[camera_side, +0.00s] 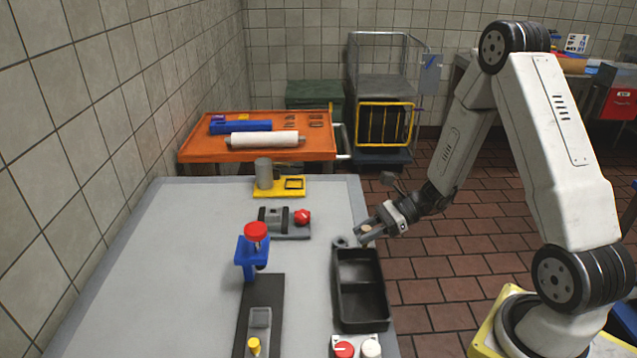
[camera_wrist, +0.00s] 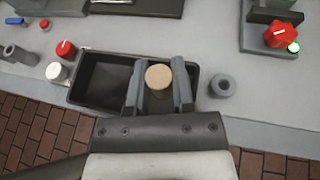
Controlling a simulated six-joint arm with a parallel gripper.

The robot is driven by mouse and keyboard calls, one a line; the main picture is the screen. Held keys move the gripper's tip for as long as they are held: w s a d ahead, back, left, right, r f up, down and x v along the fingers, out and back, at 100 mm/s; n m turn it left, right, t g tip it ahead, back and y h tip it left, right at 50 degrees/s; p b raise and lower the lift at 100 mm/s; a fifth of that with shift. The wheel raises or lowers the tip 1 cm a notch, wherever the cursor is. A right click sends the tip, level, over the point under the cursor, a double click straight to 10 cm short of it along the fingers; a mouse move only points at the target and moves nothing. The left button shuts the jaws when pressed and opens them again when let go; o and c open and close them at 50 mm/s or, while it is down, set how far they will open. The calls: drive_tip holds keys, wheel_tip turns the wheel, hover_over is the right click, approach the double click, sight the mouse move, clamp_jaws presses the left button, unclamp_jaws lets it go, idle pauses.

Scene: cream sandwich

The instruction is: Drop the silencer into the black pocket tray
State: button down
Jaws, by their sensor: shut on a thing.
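My gripper (camera_side: 374,230) is shut on a small cylinder with a round tan top, apparently the silencer (camera_wrist: 159,76). The silencer's tan top also shows between the jaws in the side view (camera_side: 366,229). The jaws (camera_wrist: 158,85) lie on both sides of it in the wrist view. The black pocket tray (camera_side: 336,300) stands at the right edge of the grey table, with a divider across it. My gripper is above the tray's far end. In the wrist view, the jaws hide part of the tray (camera_wrist: 72,95). The silencer's lower part is hidden.
A grey ring-shaped part (camera_wrist: 222,85) stands beside the tray's far end. Red and white knobs (camera_side: 344,349) are at its near end. A fixture with a red knob (camera_side: 302,217) and a blue press (camera_side: 252,255) stand left. The table's left side is clear.

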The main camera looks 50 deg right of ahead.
drive_tip(key=shift+f, duration=0.15)
hover_over(362, 270)
drive_tip(key=shift+f, duration=2.85)
drive_tip(key=shift+c, duration=2)
unclamp_jaws()
drive_tip(key=v, duration=0.7)
drive_tip(key=shift+s+d+r, duration=0.25)
